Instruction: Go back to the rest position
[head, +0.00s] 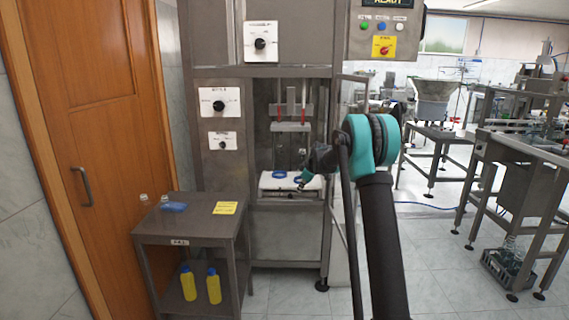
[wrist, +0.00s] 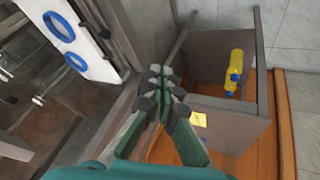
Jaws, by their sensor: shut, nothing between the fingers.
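My gripper (wrist: 165,80) is shut and empty, its dark fingertips together in the middle of the wrist view. In the head view it is small and partly hidden by my arm, near the front right of a white plate (head: 268,186). The plate sits inside the machine bay and carries two blue rings (head: 279,174). In the wrist view the plate (wrist: 100,69) and its rings (wrist: 77,62) are at the upper left, apart from the fingers.
A grey side table (head: 190,228) stands left of the machine, with a yellow note (head: 225,208) and small clear items on top and yellow bottles (head: 213,286) below. A control box (head: 388,32) hangs upper right. Metal work tables (head: 520,147) stand at right. Floor between is clear.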

